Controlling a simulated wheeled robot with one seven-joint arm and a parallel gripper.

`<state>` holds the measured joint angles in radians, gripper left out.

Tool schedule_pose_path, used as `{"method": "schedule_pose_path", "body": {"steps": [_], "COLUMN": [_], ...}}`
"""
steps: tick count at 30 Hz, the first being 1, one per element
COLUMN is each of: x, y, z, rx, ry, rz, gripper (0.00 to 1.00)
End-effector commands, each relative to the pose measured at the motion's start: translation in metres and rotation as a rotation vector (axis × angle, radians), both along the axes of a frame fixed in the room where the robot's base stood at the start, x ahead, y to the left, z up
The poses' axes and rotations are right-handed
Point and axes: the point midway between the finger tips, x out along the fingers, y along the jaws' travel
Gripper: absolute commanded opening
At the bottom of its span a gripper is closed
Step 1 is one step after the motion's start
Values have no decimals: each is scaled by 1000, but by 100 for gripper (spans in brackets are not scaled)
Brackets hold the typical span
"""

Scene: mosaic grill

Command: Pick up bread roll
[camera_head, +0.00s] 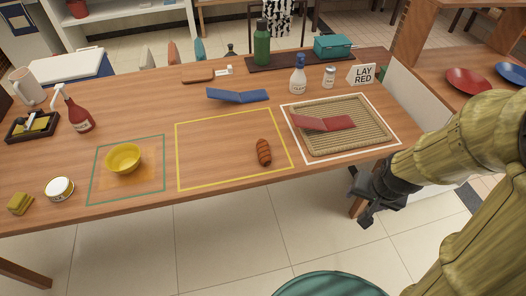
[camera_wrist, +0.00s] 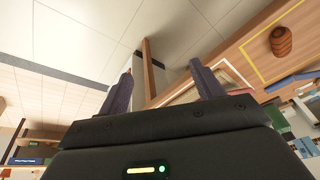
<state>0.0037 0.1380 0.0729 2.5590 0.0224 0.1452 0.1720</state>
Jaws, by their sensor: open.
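The bread roll (camera_head: 264,152) is a small brown, ridged, oblong loaf. It lies on the wooden table inside the right part of a yellow outlined rectangle (camera_head: 178,160). In the wrist view the bread roll (camera_wrist: 281,41) shows at the upper right. My gripper (camera_head: 367,206) is off the front edge of the table, to the right of the roll and apart from it. In the wrist view my gripper (camera_wrist: 162,88) has its two dark fingers spread with nothing between them.
A woven tray (camera_head: 372,137) with a red folded piece (camera_head: 322,122) lies right of the roll. A yellow bowl (camera_head: 123,158) stands to the left. The table around the roll is clear.

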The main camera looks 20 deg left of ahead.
Motion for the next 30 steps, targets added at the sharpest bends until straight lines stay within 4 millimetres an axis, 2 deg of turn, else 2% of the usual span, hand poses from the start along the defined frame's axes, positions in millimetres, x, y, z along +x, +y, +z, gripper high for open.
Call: {"method": "schedule_pose_path", "body": {"steps": [6,15,24,30], "x": [32,47,36,25], "y": [53,136,208,237], "z": [-41,-84,-100,-97], "rx": [186,568,1022,1327], "ry": [-63,-76,39,169], "rz": [-196,-535,-974,-1325], "gripper": [66,66,66,66]}}
